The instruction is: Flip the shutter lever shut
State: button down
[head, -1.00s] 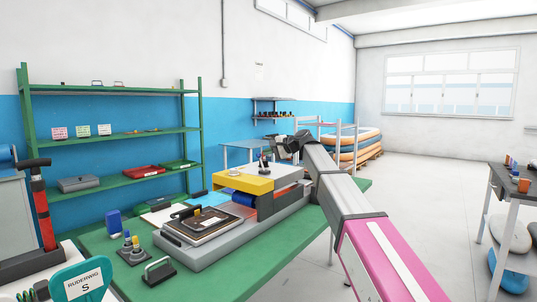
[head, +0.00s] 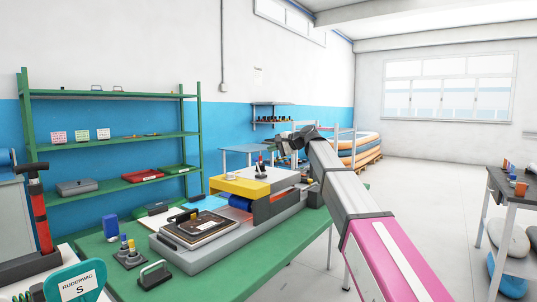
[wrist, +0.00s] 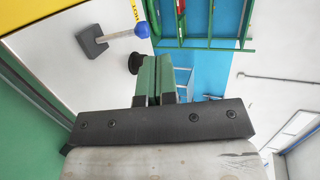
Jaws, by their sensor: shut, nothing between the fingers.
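A lever with a blue ball knob (wrist: 142,30), a grey rod and a dark square base (wrist: 93,41) stands on a pale surface in the wrist view; I take it for the shutter lever. It sits at the upper left, beyond my gripper (wrist: 156,60). My gripper's green fingers are shut and empty, apart from the knob in the picture. In the head view my gripper (head: 282,148) hangs over the back of the grey machine with the yellow hood (head: 238,186). The lever is too small there to make out surely.
A small dark round knob (wrist: 136,63) shows close by the fingertips in the wrist view. The machine stands on a green table (head: 262,250) with a framed dark plate (head: 200,228) at its front. Green shelves (head: 115,185) stand behind.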

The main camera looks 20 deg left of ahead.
jog(key=r+v, duration=0.1)
jog(key=v, duration=0.8)
jog(key=shift+a+r, duration=0.15)
jog(key=shift+r, duration=0.3)
jog(key=shift+w+f, duration=0.1)
jog(key=shift+f, duration=0.05)
jog(key=s+d+f+h, duration=0.2)
jog(key=d+f, duration=0.4)
jog(key=f, duration=0.7)
jog(key=s+d+f+h, duration=0.1)
jog(key=d+f+h, duration=0.2)
jog(key=d+f, duration=0.7)
jog(key=s+d+f+h, duration=0.2)
jog(key=d+f, duration=0.1)
jog(key=f, duration=1.3)
jog(key=s+d+f+n+g+h, duration=0.1)
jog(key=s+d+f+h, duration=0.2)
jog(key=s+d+f, duration=0.6)
jog(key=s+d+f+n+g+h, duration=0.2)
jog(key=s+d+f+h, duration=0.1)
jog(key=s+d+f, duration=0.6)
jog(key=s+f, duration=0.3)
jog(key=f, duration=0.2)
jog(key=shift+d+f+h, duration=0.3)
jog(key=shift+f, duration=0.05)
